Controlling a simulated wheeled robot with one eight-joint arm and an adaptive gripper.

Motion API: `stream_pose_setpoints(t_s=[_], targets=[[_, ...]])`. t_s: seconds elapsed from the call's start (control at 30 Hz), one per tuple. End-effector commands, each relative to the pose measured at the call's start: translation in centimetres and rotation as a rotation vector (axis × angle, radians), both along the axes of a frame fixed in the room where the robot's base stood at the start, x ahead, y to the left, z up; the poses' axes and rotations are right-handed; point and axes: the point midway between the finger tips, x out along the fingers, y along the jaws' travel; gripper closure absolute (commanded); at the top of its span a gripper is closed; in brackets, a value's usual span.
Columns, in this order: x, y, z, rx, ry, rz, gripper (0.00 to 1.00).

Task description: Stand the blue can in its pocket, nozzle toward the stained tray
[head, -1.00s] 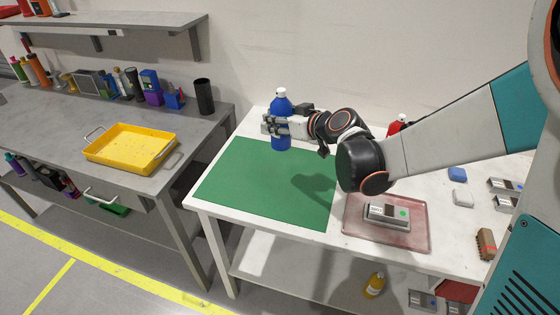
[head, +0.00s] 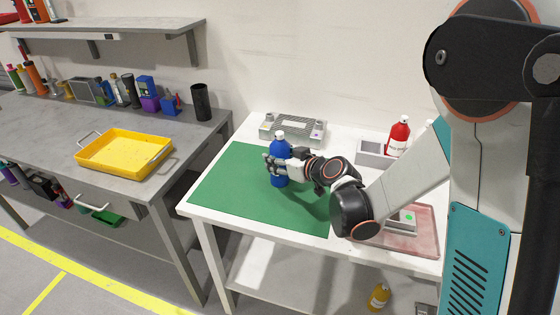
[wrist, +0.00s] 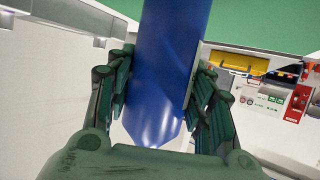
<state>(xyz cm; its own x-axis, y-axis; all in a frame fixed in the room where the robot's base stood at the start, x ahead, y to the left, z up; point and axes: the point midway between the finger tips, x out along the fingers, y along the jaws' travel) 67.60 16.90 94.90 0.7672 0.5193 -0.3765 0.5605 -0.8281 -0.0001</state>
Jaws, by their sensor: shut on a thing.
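My gripper (head: 279,164) is shut on the blue can (head: 280,148), holding it roughly upright over the green mat. The can has a pale top; which way its nozzle points cannot be told. I cannot tell whether its base touches the mat. In the wrist view the blue can (wrist: 165,70) fills the space between the fingers (wrist: 160,95). The stained tray (head: 428,243), pinkish, lies to the right, partly behind my arm. A grey fixture (head: 296,128) stands behind the can, and a grey holder (head: 371,150) is further right; which has the can's pocket is unclear.
A red bottle (head: 399,136) stands at the grey holder. A grey block (head: 402,221) is on the stained tray. The green mat (head: 235,190) is bare left of the can. A yellow tray (head: 125,153) sits on the separate grey bench at left.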

Motion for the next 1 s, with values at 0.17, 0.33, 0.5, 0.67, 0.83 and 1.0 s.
stream_pose_setpoints(t_s=[0.17, 0.33, 0.5, 0.67, 0.83, 1.0], targets=[[0.0, 0.0, 0.1, 0.000, 0.000, 0.000, 0.86], [0.0, 0.0, -0.2, 0.000, 0.000, 0.000, 0.38], [0.0, 0.0, -0.1, 0.000, 0.000, 0.000, 0.32], [0.0, 0.0, -0.1, 0.000, 0.000, 0.000, 0.32], [-0.3, -0.2, 0.4, 0.000, 0.000, -0.001, 0.32], [-2.4, -1.7, 1.6, 0.001, 0.001, -0.002, 0.32]])
